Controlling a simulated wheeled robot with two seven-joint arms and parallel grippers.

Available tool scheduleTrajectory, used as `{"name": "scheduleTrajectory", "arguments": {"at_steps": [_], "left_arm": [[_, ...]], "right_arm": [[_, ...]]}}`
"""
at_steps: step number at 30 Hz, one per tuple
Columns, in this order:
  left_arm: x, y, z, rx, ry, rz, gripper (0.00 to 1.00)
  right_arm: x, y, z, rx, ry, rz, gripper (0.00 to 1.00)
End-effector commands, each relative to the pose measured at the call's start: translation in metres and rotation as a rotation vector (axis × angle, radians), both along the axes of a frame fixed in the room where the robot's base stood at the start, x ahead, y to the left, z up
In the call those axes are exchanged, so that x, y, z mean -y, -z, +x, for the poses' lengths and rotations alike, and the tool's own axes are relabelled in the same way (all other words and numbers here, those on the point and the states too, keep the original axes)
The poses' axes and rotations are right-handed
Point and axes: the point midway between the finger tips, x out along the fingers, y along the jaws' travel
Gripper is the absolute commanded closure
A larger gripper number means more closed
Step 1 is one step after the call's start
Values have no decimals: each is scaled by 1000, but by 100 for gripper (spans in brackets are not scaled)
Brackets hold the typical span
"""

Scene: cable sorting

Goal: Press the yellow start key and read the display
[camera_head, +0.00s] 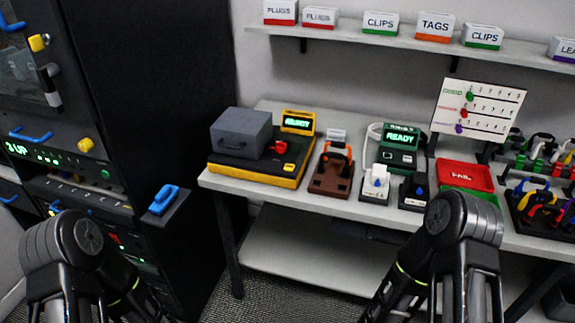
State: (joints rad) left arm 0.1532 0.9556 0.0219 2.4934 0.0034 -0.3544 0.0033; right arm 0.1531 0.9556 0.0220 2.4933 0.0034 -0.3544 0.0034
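A yellow-based tester (255,173) with a grey lidded box (241,135) on its left part stands at the left end of the bench. A small yellow key (289,167) sits on its dark top near the front right, below a red part (279,147). Its display (297,121), in a yellow housing at the back, is lit with green letters too small to read surely. My two arms show at the bottom left and bottom right, well short of the tester. Both grippers are outside the picture.
A green device (398,161) reads READY. A brown holder (331,174), white and black blocks, a red tray (464,174) and cable racks fill the bench (336,207) to the right. A dark cabinet (150,90) stands left. A shelf with labelled boxes hangs above.

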Motion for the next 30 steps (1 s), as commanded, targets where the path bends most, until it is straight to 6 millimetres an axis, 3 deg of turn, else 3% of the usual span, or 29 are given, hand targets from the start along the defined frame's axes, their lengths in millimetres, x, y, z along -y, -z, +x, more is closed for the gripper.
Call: {"name": "scheduleTrajectory", "arguments": {"at_steps": [8, 21, 30], "left_arm": [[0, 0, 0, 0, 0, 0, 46], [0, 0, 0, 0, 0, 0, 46], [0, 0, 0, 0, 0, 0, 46]], "right_arm": [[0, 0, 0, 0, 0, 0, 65], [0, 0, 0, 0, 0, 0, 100], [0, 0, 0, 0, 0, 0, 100]]}}
